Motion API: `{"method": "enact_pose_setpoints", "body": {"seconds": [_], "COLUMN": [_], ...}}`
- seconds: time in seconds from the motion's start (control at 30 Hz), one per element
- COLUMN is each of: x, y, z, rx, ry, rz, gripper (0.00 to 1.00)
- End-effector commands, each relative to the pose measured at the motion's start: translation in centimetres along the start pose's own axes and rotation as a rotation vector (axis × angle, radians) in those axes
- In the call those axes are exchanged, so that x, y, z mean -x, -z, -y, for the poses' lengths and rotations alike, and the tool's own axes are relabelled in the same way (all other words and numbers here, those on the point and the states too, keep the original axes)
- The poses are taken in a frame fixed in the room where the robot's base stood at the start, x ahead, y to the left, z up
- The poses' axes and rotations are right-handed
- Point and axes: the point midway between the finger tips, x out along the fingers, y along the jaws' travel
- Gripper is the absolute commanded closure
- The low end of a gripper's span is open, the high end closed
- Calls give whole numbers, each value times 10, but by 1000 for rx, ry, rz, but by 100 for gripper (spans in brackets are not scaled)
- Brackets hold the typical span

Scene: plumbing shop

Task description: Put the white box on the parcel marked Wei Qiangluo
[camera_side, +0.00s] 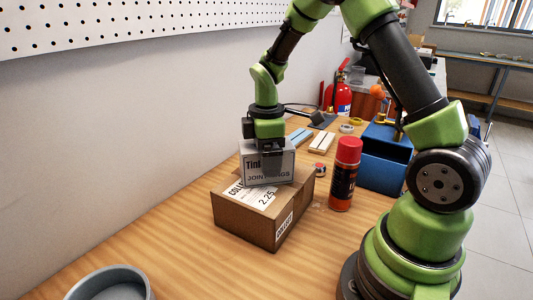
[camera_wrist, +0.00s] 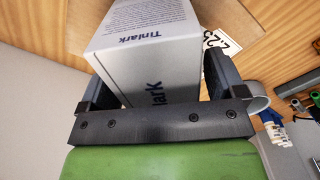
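The white box (camera_side: 267,167), printed "Tinlark" and "JOINT RINGS", is upright over a brown cardboard parcel (camera_side: 243,217). My gripper (camera_side: 271,148) points down over the box. In the wrist view the white box (camera_wrist: 150,50) fills the space between my gripper's two fingers (camera_wrist: 155,82), which are shut on it. The box's lower edge meets the parcel's top in the side view; I cannot tell whether it touches or hovers just above. The parcel has a top label with "2.25" and a side label; no name is legible. The parcel also shows in the wrist view (camera_wrist: 225,17).
A red spray can (camera_side: 345,175) stands close right of the parcel, with a blue bin (camera_side: 385,165) behind it. A grey round container (camera_side: 110,284) is at the front left. Small flat pieces (camera_side: 321,142) and tape rolls lie behind. The wall runs along the left.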

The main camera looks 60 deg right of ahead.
Motion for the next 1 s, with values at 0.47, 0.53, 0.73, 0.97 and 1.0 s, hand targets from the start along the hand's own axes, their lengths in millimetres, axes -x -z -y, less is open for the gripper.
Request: {"method": "enact_pose_setpoints", "body": {"seconds": [0.47,0.53,0.73,0.97,1.0], "x": [40,57,98,122,125], "y": [0,1,0,0,0], "z": [-1,-1,-1,0,2], "rx": [0,-1,-1,-4,-13], "ry": [-7,-7,-5,-3,-7], "rz": [-4,-4,-3,-2,-7], "gripper": [11,11,11,11,11]}}
